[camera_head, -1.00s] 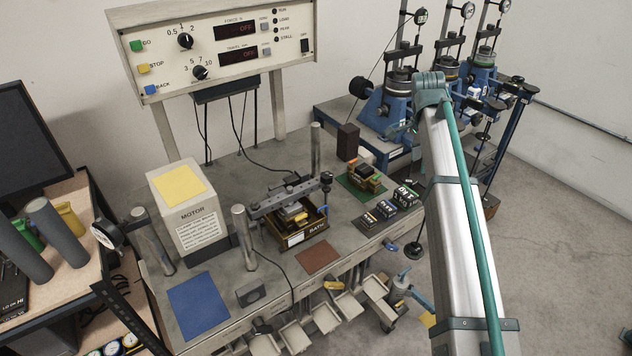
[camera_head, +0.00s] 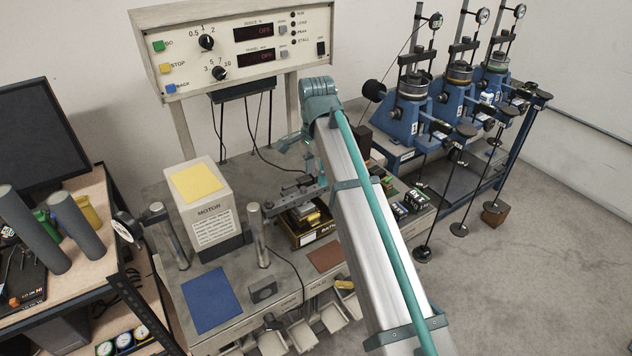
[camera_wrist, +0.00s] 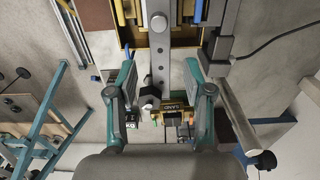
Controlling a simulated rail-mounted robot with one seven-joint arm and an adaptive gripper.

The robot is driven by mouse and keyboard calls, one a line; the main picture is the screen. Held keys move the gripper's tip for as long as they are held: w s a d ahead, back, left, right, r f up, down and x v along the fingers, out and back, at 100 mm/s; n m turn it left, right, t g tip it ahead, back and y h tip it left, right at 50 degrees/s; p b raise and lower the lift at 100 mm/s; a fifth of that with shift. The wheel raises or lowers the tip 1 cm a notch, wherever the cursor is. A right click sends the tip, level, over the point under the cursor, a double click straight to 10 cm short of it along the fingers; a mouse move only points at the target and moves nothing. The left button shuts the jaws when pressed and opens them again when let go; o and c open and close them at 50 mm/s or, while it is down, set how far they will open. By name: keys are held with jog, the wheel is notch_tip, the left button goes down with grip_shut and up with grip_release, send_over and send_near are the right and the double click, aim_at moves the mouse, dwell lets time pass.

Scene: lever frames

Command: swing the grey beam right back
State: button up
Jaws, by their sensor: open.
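The grey beam (camera_head: 286,198) lies across the top of a gold box (camera_head: 312,237) on the bench in the head view. My arm hides its right end there. In the wrist view the beam (camera_wrist: 160,45) runs from the top edge down to a black knob (camera_wrist: 150,101) near its end. My gripper (camera_wrist: 160,88) is open in the wrist view, one teal finger on each side of the beam's end, with gaps showing beside the beam. Whether the fingers are at the beam's height I cannot tell.
A motor box (camera_head: 205,220) with a yellow top and an upright grey post (camera_head: 258,235) stand left of the beam. A blue mat (camera_head: 211,300) lies in front. The control panel (camera_head: 240,50) is behind. Blue lever frames (camera_head: 408,120) stand at the right. Small labelled blocks (camera_wrist: 172,114) lie below.

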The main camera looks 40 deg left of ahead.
aim_at(316, 186)
jog(key=shift+f+p, duration=0.6)
jog(key=shift+f, duration=1.85)
jog(key=shift+c, duration=0.3)
grip_shut()
